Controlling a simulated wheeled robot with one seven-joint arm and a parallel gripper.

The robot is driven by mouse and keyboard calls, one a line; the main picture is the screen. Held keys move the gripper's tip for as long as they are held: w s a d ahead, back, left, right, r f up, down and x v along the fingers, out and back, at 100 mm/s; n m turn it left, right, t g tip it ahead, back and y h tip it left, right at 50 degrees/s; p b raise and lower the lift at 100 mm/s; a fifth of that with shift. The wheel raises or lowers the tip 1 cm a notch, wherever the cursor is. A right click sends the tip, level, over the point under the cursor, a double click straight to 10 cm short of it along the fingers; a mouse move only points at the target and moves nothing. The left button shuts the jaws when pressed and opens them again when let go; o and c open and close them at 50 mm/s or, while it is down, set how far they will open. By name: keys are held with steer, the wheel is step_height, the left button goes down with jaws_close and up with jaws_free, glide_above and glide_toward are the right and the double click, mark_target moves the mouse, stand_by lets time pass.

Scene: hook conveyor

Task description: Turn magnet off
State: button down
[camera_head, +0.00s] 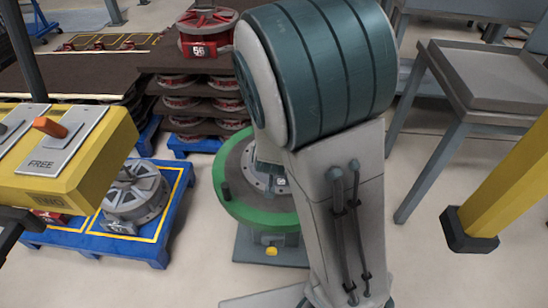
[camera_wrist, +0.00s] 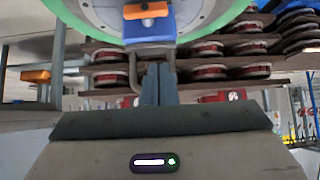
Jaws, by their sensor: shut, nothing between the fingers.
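A yellow control box (camera_head: 95,160) hangs at the left of the head view. Its grey plate reads "FREE" and carries an orange-tipped lever (camera_head: 50,127). I cannot tell whether this is the magnet's switch. In the wrist view my gripper (camera_wrist: 158,68) is shut and empty. Its fingertips are just below a blue block (camera_wrist: 150,28) with an orange part (camera_wrist: 148,10), beneath a green-rimmed disc (camera_wrist: 215,12). I cannot tell whether they touch. A second orange handle (camera_wrist: 35,75) shows at the left. My gripper is not visible in the head view.
A green-rimmed round stand (camera_head: 228,196) is partly behind my arm. Stacked red wheels (camera_head: 185,103) stand behind. A grey table (camera_head: 490,75) and a yellow post (camera_head: 500,195) are at the right, with clear floor between.

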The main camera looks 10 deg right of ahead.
steer(key=b+x, duration=0.2)
steer(key=x, duration=0.2)
steer(key=s+f+b+x, duration=0.1)
steer(key=b+x, duration=0.2)
steer(key=x, duration=0.1)
steer(key=f+b+x, duration=0.1)
steer(key=b+x, duration=0.2)
steer(key=x, duration=0.1)
steer(key=shift+s+a+f, duration=0.15)
steer(key=shift+a+f, duration=0.1)
steer(key=shift+a, duration=0.05)
steer(key=shift+a+f, duration=0.2)
steer(key=shift+a, duration=0.05)
steer(key=shift+r, duration=0.1)
